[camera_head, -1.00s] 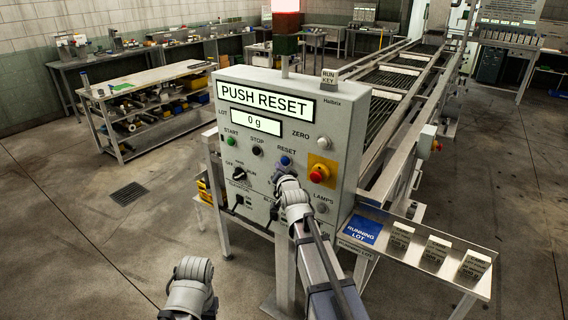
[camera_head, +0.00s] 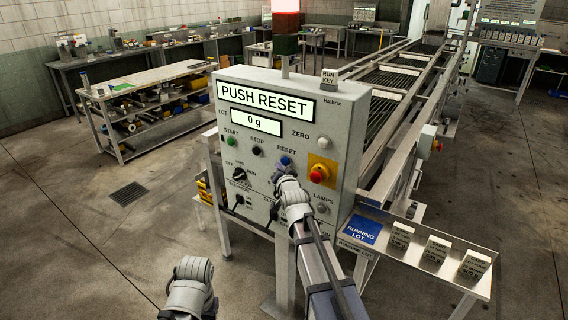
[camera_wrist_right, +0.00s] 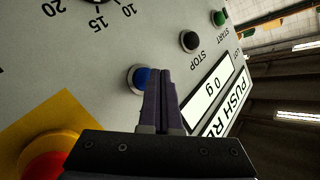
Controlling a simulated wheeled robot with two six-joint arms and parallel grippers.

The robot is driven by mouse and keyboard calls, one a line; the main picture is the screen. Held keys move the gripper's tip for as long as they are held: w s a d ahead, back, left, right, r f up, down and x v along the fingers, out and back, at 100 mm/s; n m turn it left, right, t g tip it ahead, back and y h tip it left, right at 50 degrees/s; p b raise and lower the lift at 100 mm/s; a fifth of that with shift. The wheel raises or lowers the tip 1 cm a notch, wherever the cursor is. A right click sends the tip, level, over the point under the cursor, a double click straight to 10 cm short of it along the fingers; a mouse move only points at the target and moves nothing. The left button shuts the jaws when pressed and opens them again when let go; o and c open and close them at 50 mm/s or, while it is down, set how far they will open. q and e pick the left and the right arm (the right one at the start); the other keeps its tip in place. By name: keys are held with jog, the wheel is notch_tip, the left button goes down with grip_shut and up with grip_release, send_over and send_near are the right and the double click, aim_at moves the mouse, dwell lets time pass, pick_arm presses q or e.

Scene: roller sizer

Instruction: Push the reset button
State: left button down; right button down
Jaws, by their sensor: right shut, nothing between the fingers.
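The blue reset button (camera_head: 286,161) sits on the grey control panel (camera_head: 225,158) under the label RESET, and the panel's display (camera_head: 265,102) reads PUSH RESET. My right gripper (camera_head: 281,172) is at the panel face, just below the button in the head view. In the right wrist view the right gripper (camera_wrist_right: 160,75) is shut with nothing between its fingers. Its fingertips overlap the right edge of the blue button (camera_wrist_right: 142,78); I cannot tell whether they touch it. My left arm shows at the bottom of the head view, but its gripper fingers cannot be made out.
A red emergency knob (camera_head: 319,173) on a yellow plate is right of the reset button. A black stop button (camera_head: 257,151), a green start button (camera_head: 232,141) and a zero button (camera_head: 298,142) are nearby. A shelf with blocks (camera_head: 436,249) stands to the right.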

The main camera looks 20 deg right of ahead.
dwell(0.6)
jog(key=shift+w+d, duration=0.25)
jog(key=shift+d, duration=0.1)
jog(key=shift+w+d, duration=0.35)
jog(key=shift+d, duration=0.05)
dwell(0.7)
jog(key=shift+s+a, duration=0.6)
jog(key=shift+a, duration=0.15)
jog(key=s+a, duration=0.1)
jog(key=a, duration=0.1)
jog(key=s+a, duration=0.2)
dwell(0.7)
dwell(0.6)
